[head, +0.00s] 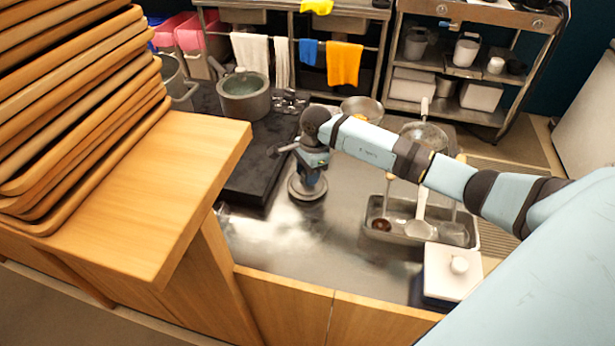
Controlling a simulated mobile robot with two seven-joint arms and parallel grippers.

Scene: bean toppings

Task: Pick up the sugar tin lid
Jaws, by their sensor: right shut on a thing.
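My right gripper (308,172) is over the steel counter, pointing down, with its arm reaching in from the right. It is shut on a small round metal piece (306,189) that looks like the sugar tin lid. The piece is level and sits at or just above the counter top. The gripper covers its middle, and I cannot tell whether a tin is under it. My left gripper is not in view.
A black stove slab (252,165) with a grey pot (245,97) lies to the left. A steel tray (377,234) with ladles and a white-lidded box (452,272) stand to the right. Stacked wooden trays (75,125) fill the left. The front counter is clear.

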